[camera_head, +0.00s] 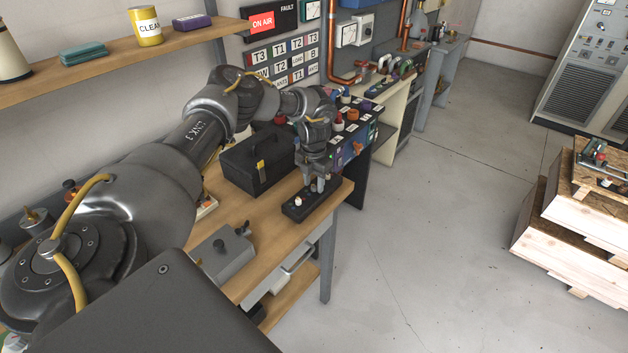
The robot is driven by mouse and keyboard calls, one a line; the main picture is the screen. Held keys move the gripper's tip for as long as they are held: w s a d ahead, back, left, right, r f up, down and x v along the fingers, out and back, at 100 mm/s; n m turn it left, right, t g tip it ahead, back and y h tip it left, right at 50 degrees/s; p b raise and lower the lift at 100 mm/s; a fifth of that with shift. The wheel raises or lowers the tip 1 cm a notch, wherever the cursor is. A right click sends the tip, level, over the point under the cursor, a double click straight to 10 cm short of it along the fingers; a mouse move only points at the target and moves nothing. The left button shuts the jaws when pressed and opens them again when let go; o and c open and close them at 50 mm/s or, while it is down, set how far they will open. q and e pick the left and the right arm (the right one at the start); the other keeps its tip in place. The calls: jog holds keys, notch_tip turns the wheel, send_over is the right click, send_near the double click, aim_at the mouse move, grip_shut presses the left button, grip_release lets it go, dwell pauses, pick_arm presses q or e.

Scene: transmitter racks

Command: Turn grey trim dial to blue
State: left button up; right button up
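A low black box (297,213) lies on the wooden bench near its right end. A small pale knob with some red (298,201) stands on its front part. My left gripper (319,187) points down over the back part of this box, with its fingertips close to the box top. The fingers and wrist cover what is under them, so a grey trim dial and any blue mark cannot be made out. Whether the fingers are shut on a dial is too small to tell. My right gripper is out of view.
A black case (257,162) stands just left of the gripper. A grey box with a black knob (222,256) sits nearer on the bench. A panel with coloured knobs (352,128) stands behind the gripper. The floor (440,230) to the right is clear up to wooden crates (575,225).

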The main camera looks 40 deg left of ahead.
pick_arm(q)
jog(key=shift+f, duration=0.35)
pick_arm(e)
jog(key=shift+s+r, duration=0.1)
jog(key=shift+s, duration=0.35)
pick_arm(q)
grip_shut()
